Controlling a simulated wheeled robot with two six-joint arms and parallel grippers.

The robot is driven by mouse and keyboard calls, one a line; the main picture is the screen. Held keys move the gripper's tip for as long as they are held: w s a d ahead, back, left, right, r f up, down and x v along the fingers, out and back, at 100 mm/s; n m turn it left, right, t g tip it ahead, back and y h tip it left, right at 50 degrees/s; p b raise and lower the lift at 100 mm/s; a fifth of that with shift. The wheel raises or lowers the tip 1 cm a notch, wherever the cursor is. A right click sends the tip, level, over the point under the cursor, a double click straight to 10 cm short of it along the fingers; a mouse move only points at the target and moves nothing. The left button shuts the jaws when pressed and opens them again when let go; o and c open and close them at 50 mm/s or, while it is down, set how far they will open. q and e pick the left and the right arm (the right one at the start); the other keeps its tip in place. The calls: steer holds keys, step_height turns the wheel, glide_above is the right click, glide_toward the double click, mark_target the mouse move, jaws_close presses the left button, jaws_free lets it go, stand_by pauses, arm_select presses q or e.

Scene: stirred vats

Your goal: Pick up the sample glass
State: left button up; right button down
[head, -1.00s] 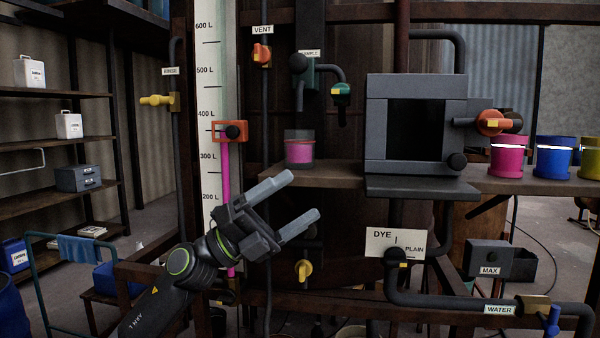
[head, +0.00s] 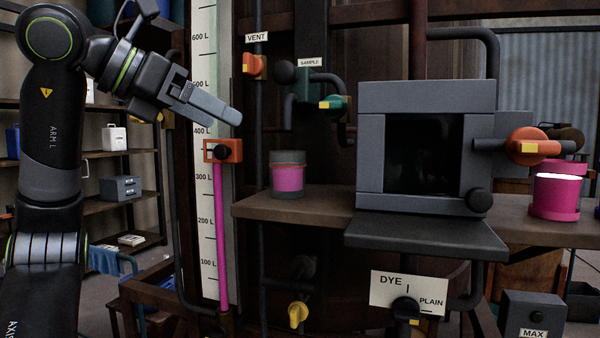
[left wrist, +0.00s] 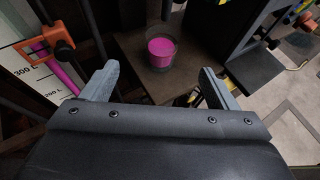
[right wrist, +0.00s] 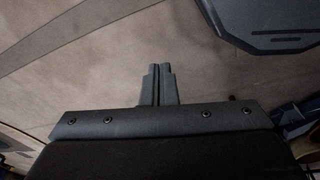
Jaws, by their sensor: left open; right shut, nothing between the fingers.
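The sample glass (head: 287,180) stands upright on the brown shelf, a clear grey cup with pink liquid in it. In the left wrist view the glass (left wrist: 162,53) is seen from above, ahead of and between the fingers but apart from them. My left gripper (head: 222,108) is open and empty, up and to the left of the glass in the head view. It also shows in the left wrist view (left wrist: 158,85). My right gripper (right wrist: 159,82) is shut and empty over plain floor, and is outside the head view.
The shelf (head: 318,209) also bears a grey box (head: 370,150) with a dark opening, right of the glass. The teal sample valve (head: 334,104) hangs above the glass. The level gauge with an orange clamp (head: 223,151) stands to its left. A pink pot (head: 555,196) is at the right.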

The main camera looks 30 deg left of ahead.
arm_select(q)
steer(key=p, duration=0.1)
glide_toward(284, 151)
steer(key=p+x, duration=0.1)
steer(key=x, duration=0.5)
steer(key=shift+f, duration=0.15)
steer(key=shift+w+d+f, duration=0.15)
steer(key=shift+w+f, duration=0.15)
steer(key=shift+w, duration=0.15)
steer(key=shift+w+d+f+p, duration=0.1)
steer(key=shift+w+d+p, duration=0.3)
steer(key=shift+p, duration=0.45)
steer(key=p+x, duration=0.2)
steer(key=x, duration=0.1)
steer(key=shift+w, duration=0.2)
steer(key=shift+w+d+f, duration=0.15)
steer(key=shift+w+f, duration=0.05)
steer(key=shift+w, duration=0.15)
steer(key=shift+s, duration=0.1)
arm_select(e)
steer(key=r, duration=0.2)
steer(key=s+r, duration=0.1)
steer(key=r, duration=0.2)
steer(key=shift+s+a+r, duration=0.15)
steer(key=shift+s+r, duration=0.1)
steer(key=shift+r, duration=0.1)
